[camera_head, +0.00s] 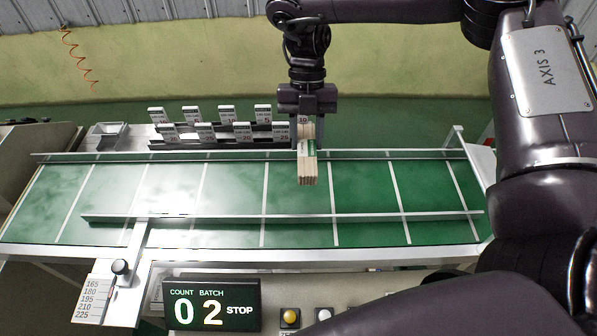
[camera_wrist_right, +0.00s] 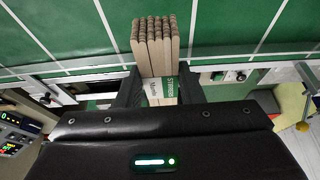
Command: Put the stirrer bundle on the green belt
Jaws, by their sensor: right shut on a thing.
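The stirrer bundle (camera_head: 307,165) is a block of pale wooden sticks with a green and white band. My right gripper (camera_head: 307,118) is shut on it. The bundle points down toward the front over the green belt (camera_head: 295,215); I cannot tell whether it touches the belt. In the right wrist view the bundle (camera_wrist_right: 156,45) sticks out between the two fingers (camera_wrist_right: 160,88), with its band between them. The belt (camera_wrist_right: 235,25) shows behind it, crossed by white lines. My left gripper is not in view.
A metal guide rail (camera_head: 285,217) runs along the belt. Several labelled cards (camera_head: 210,125) stand in a rack behind the belt, left of my gripper. In front are a display (camera_head: 212,305) reading count 0, batch 2, STOP, a yellow button (camera_head: 289,315) and a numbered scale (camera_head: 95,300).

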